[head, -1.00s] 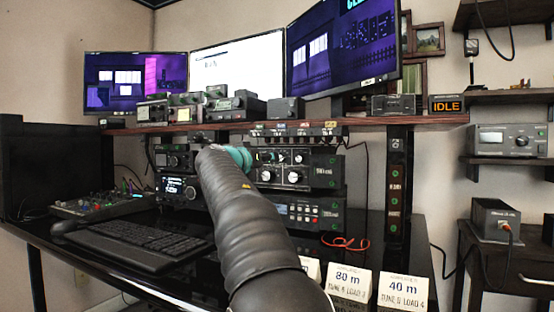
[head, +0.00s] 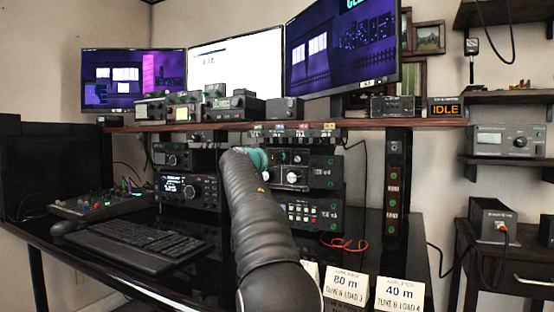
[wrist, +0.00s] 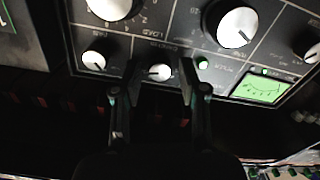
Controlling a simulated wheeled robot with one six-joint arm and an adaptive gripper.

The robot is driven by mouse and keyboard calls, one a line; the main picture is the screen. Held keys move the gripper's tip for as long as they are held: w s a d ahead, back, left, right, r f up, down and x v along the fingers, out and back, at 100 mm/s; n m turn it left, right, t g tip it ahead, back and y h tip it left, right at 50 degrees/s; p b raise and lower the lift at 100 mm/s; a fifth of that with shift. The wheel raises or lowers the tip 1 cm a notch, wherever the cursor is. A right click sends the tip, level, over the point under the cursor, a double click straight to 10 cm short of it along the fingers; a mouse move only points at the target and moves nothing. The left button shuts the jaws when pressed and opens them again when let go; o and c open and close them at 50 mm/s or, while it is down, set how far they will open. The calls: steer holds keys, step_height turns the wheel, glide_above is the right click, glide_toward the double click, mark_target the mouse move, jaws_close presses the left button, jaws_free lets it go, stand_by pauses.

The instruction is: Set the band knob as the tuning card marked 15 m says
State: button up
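In the wrist view, the picture is turned over and shows an amplifier's dark front panel with white knobs. A small white knob (wrist: 160,72) lies between the fingers of my gripper (wrist: 159,66), with a gap on both sides. My gripper is open. Another small knob (wrist: 94,61) is to its left; large knobs (wrist: 237,27) are above. I cannot read for sure which knob is the band knob. In the head view, the amplifier (head: 325,172) is partly behind my arm. The 80 m card (head: 346,288) and 40 m card (head: 400,293) show; no 15 m mark is readable.
A green-lit meter (wrist: 262,87) is at the panel's right in the wrist view. In the head view, a shelf (head: 440,122) runs above the radios. A keyboard (head: 140,245) lies on the desk to the left, and a red cable (head: 345,243) lies right of the radios.

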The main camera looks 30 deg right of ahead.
jaws_close()
steer(key=shift+n, duration=0.4)
steer(key=n+p, duration=0.3)
steer(key=n, duration=0.8)
steer(key=shift+w+a, duration=0.1)
stand_by(0.4)
steer(key=shift+o, duration=1.9)
jaws_free()
